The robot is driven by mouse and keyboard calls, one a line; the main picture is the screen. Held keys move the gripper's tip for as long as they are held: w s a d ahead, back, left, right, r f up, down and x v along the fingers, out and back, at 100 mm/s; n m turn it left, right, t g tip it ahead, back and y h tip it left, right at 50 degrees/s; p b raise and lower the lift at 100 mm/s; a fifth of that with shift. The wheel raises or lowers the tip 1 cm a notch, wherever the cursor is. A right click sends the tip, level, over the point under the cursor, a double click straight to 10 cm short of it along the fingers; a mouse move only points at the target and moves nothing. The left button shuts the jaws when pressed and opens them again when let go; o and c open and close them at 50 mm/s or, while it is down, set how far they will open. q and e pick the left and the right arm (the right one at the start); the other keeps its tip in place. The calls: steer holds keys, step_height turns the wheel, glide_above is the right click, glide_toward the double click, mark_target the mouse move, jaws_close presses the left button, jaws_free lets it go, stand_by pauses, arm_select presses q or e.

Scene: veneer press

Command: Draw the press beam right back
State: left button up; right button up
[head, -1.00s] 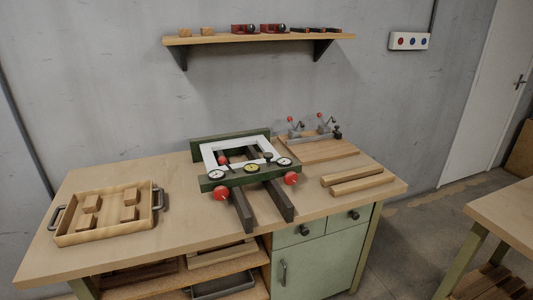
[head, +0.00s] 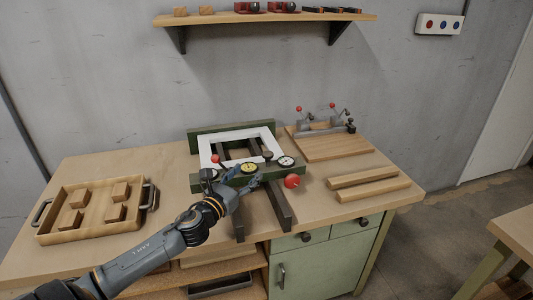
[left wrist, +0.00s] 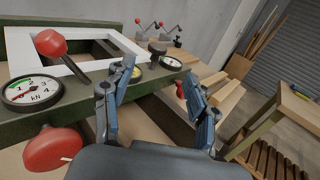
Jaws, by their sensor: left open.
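The press stands mid-bench, with a green front press beam (head: 271,174) carrying round dial gauges and red knobs. The beam also crosses the left wrist view (left wrist: 82,100). A white frame (head: 206,147) lies between it and the green rear bar (head: 232,129). Dark rails (head: 279,207) stick out in front. My left gripper (head: 236,186) is open and empty at the beam's front, hiding part of its left half. In the left wrist view its spread fingers (left wrist: 160,86) reach up near the beam; contact cannot be told. My right gripper is not in view.
A wooden tray (head: 52,237) with several blocks stands on the left. Two wooden strips (head: 372,184) and a board with red-knobbed clamps (head: 330,148) lie on the right. A wall shelf (head: 260,17) hangs above.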

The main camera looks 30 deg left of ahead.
mark_target(265, 156)
arm_select(q)
steer(key=shift+w+a+f+p, duration=0.1)
steer(key=shift+w+a+p, duration=0.15)
steer(key=shift+w, duration=1.75)
steer(key=shift+w+a+f+p, duration=0.1)
steer(key=shift+w+p, duration=0.2)
steer(key=shift+w, duration=1.65)
steer(key=shift+w+a+f+p, duration=0.1)
steer(key=shift+w+a+p, duration=0.15)
steer(key=shift+w, duration=1.75)
steer(key=shift+d, duration=0.1)
jaws_close()
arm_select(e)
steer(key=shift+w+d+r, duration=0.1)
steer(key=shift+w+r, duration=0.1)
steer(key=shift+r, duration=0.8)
